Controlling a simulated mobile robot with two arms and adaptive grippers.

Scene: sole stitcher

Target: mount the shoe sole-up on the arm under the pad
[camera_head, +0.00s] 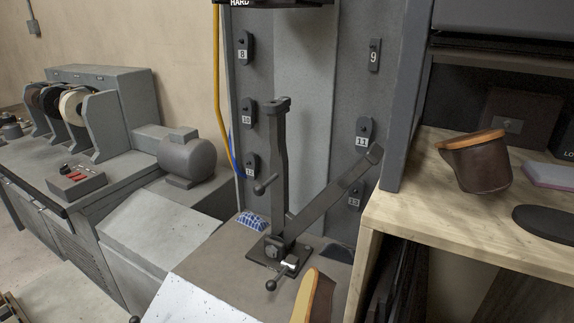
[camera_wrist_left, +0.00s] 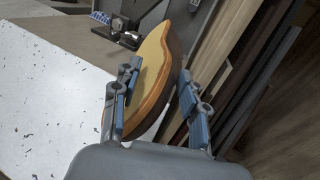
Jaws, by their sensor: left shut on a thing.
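A shoe with a tan sole and an orange-brown edge (camera_head: 314,297) shows at the bottom of the head view, cut off by the frame. In the left wrist view the shoe (camera_wrist_left: 158,62) stands on edge between the blue-padded fingers of my left gripper (camera_wrist_left: 160,75), which is shut on it. The machine has an upright dark post (camera_head: 279,160) with a flat top and a slanted bar (camera_head: 330,198), both rising from a base plate. I cannot tell which part is the pad. The shoe is apart from the post, in front of it. My right gripper is not in view.
A wooden bench (camera_head: 425,205) at the right holds a brown shoe-like piece (camera_head: 478,168) and a dark oval (camera_head: 545,223). Numbered hooks with dark pieces line the grey panel. A motor (camera_head: 187,158) stands left. A white speckled surface (camera_wrist_left: 50,95) lies beside the shoe.

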